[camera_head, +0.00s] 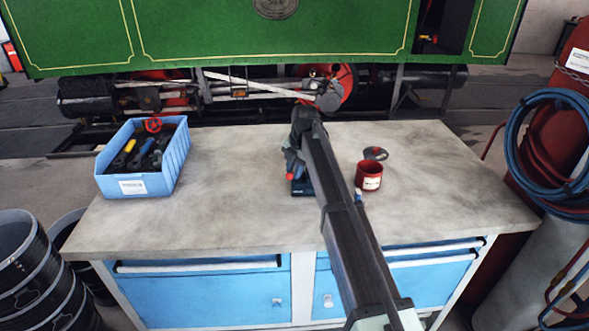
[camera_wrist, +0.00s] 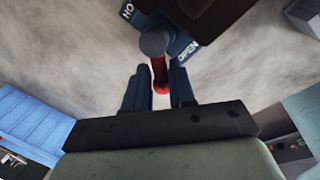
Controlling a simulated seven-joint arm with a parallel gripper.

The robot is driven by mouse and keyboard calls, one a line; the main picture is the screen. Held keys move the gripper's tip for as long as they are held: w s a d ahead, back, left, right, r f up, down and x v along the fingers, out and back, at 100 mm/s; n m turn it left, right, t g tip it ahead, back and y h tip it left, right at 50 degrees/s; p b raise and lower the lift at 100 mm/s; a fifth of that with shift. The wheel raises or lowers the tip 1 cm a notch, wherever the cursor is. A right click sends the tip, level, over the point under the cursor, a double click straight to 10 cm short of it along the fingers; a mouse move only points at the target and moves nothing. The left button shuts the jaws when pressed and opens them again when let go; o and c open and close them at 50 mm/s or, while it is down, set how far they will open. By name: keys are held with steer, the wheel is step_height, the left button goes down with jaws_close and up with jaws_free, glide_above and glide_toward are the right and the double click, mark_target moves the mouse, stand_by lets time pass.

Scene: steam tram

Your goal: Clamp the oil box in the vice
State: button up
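The dark blue vice (camera_head: 301,188) sits on the workbench, mostly hidden behind my arm in the head view. In the wrist view its blue part (camera_wrist: 184,48) carries the word OPEN. A red lever (camera_wrist: 159,74) with a dark round knob (camera_wrist: 153,43) stands out beside it.
A blue bin (camera_head: 133,187) of tools stands at the bench's left. A red pot (camera_head: 369,177) and a small dark round item (camera_head: 376,153) stand right of my arm. The workbench (camera_head: 235,225) is bare at the front left. Hoses (camera_head: 520,130) hang at the right.

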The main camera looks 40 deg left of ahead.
jaws_close()
steer(key=shift+a+m, duration=0.1)
steer(key=shift+m, duration=0.2)
steer(key=m, duration=0.2)
steer(key=a+m, duration=0.1)
steer(key=shift+a+m+t, duration=0.1)
steer(key=shift+m+t, duration=0.3)
steer(key=shift+w+a+m+t+h, duration=0.25)
steer(key=shift+w+a+m+h, duration=0.2)
steer(key=shift+m, duration=1.95)
steer(key=shift+w+a+m+t+h, duration=0.2)
steer(key=shift+w+a+m+h, duration=0.3)
steer(key=shift+m, duration=1.9)
steer(key=shift+w+a+m+t+h, duration=0.3)
steer(key=shift+w+m, duration=0.3)
steer(key=shift+m, duration=1.8)
